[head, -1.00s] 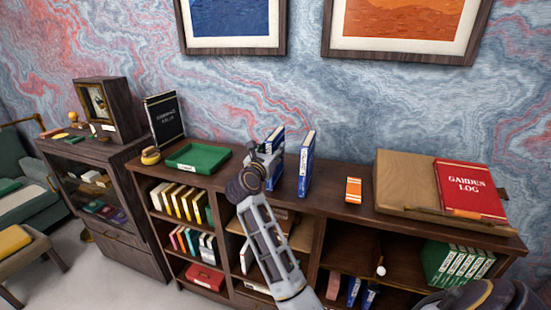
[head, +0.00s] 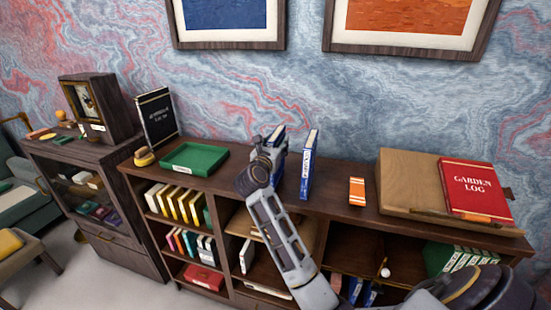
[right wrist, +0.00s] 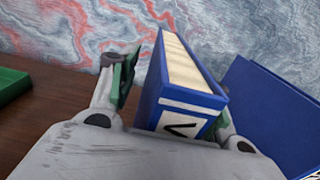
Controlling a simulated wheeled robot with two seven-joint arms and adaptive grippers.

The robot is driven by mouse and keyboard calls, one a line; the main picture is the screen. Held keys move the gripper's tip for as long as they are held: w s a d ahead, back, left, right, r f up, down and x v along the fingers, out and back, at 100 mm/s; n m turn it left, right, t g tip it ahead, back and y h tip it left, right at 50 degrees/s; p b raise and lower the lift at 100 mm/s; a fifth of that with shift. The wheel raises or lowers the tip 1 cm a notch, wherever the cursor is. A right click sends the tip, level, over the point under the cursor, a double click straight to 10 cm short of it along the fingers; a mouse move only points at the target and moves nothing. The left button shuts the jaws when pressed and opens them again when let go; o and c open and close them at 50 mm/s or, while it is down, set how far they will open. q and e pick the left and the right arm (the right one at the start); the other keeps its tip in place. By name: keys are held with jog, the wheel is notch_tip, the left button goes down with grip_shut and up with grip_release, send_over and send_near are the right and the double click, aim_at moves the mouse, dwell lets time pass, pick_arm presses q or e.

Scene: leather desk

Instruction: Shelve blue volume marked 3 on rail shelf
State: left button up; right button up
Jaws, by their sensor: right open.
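My right gripper (head: 272,148) is over the top of the low bookcase, at a blue volume (head: 279,137) that it partly hides. In the right wrist view the open fingers (right wrist: 172,92) stand on both sides of this blue book (right wrist: 185,88). Its white label carries a dark mark only partly in view; I cannot read it as a 3. A second blue book (head: 309,165) stands upright just to the right; in the wrist view a blue cover (right wrist: 270,110) shows there. More blue books (head: 368,294) stand in a lower compartment, partly hidden. My left gripper is not in view.
Green volumes (head: 455,258) fill part of the right compartment.

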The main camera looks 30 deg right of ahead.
jog(key=shift+s+a, duration=0.1)
jog(key=c, duration=0.4)
grip_shut()
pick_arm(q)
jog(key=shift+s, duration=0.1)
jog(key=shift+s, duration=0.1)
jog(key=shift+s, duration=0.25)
